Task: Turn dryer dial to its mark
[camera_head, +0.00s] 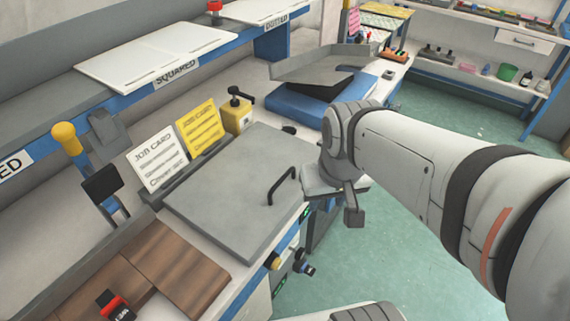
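A grey box-like unit with a flat lid (235,190) and a black handle (284,184) stands at the centre; it seems to be the dryer. Its front face is steeply foreshortened. A yellow knob (275,262) and a dark knob with blue (304,268) stick out low on that face. I cannot tell which is the dial, and no mark or pointer can be made out. My gripper (345,205) hangs to the right of the handle, above and right of the knobs, apart from them. Its fingers are partly hidden and look empty.
Brown boards (165,270) lie at front left. A grey tray on a blue base (318,85) stands beyond. The green floor (365,265) right of the bench is clear.

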